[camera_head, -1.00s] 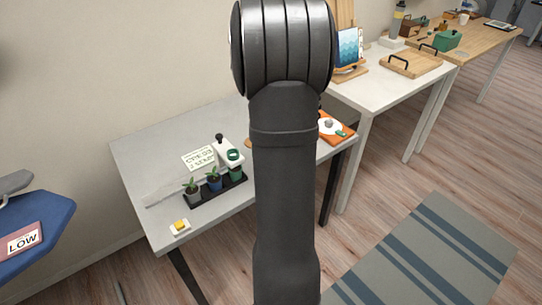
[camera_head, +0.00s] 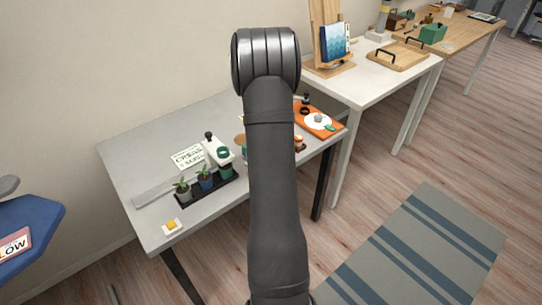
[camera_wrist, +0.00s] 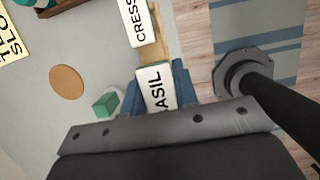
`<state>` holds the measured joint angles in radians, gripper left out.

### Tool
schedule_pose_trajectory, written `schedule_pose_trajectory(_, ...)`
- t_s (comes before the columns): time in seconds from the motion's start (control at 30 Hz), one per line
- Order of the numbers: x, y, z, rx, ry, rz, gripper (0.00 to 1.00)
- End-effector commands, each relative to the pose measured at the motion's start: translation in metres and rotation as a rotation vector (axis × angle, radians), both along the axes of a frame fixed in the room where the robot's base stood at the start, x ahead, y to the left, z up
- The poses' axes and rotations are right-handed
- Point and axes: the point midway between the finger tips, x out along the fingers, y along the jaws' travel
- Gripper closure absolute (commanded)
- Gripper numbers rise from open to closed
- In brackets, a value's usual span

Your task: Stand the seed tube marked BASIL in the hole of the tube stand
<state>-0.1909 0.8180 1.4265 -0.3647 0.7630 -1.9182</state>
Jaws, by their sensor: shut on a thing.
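In the wrist view, my gripper (camera_wrist: 156,88) is shut on the seed tube marked BASIL (camera_wrist: 158,78), with a blue finger on each side of its white label. The label's first letter is partly covered. Another white label reading CRESS (camera_wrist: 136,22) shows just beyond it, beside a tan wooden piece (camera_wrist: 155,45). I cannot tell whether this piece is the tube stand, and no hole shows. In the head view, my arm hides the gripper and the BASIL tube.
A green block (camera_wrist: 107,103) and a round brown disc (camera_wrist: 67,82) lie left of the gripper. On the grey table (camera_head: 125,160) stand a black tray of potted plants (camera_head: 222,186), a white device (camera_head: 217,152) and a yellow item on a dish (camera_head: 172,226). An orange tray (camera_head: 331,129) is at right.

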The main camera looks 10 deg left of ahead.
Motion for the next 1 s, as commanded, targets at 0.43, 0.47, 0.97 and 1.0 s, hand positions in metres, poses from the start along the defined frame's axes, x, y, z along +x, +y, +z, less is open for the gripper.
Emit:
schedule_pose_trajectory(0.43, 0.005, 0.011, -0.042, 0.0, 0.001, 0.0, 0.97)
schedule_pose_trajectory(0.47, 0.005, 0.011, -0.045, 0.0, 0.001, 0.0, 0.97)
schedule_pose_trajectory(0.97, 0.005, 0.011, -0.05, -0.001, -0.001, -0.001, 0.52)
schedule_pose_trajectory(1.0, 0.005, 0.011, -0.05, -0.001, -0.001, -0.001, 0.51)
